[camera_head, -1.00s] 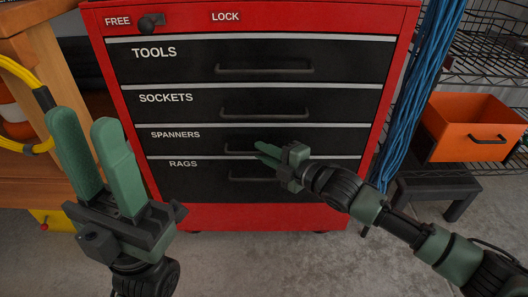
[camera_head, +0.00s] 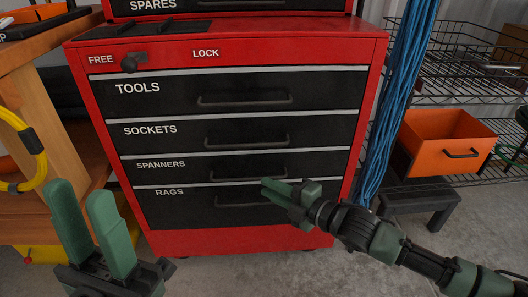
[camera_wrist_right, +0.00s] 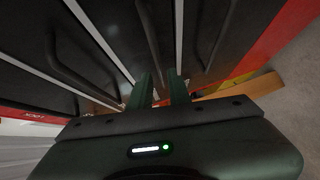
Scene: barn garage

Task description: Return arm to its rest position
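My left gripper (camera_head: 82,192) is at the lower left of the head view, open and empty, its two green fingers pointing up and apart. My right arm (camera_head: 385,240) reaches in from the lower right. My right gripper (camera_head: 264,186) is in front of the red tool cabinet (camera_head: 230,240), near the SPANNERS drawer (camera_head: 185,170) and RAGS drawer (camera_head: 165,210). In the right wrist view its two fingers (camera_wrist_right: 160,82) stand apart with nothing between them. I cannot tell whether it touches the drawer fronts. All visible labelled drawers look shut.
A dark knob (camera_head: 129,65) sits nearer FREE than LOCK. An orange bin (camera_head: 425,150) stands at the right beside wire shelving (camera_head: 460,90). Blue cables (camera_head: 390,110) hang by the cabinet. A wooden bench (camera_head: 60,120) and yellow hose (camera_head: 40,165) are at the left.

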